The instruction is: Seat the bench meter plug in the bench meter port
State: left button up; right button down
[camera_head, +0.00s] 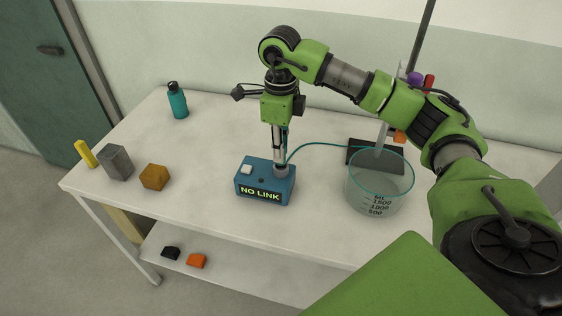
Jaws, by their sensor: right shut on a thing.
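The bench meter (249,188) is a blue box near the middle of the table, with a white block on top and a display reading "NO LINK". My right gripper (281,163) points straight down over the right part of its top. It is shut on the bench meter plug, which is mostly hidden between the fingers. A teal cable (318,144) runs from there to the right. The bench meter port is hidden under the gripper, and I cannot tell whether the plug touches it. My left gripper is not in view.
A glass beaker (372,199) stands right of the meter, before a dark stand base (358,153) with a rod. The table (215,140) between is clear.

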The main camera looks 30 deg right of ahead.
jog(key=f, duration=0.1)
jog(key=f+b, duration=0.2)
jog(key=f, duration=0.1)
jog(key=shift+w+d, duration=0.2)
jog(key=shift+w, duration=0.05)
jog(key=shift+r, duration=0.1)
jog(key=shift+s+a+f+b, duration=0.1)
jog(key=shift+s+f+b, duration=0.25)
jog(key=shift+f+b, duration=0.3)
jog(key=c, duration=1.9)
grip_release()
jog(key=shift+w+f, duration=0.1)
jog(key=shift+f, duration=0.1)
jog(key=shift+r, duration=0.1)
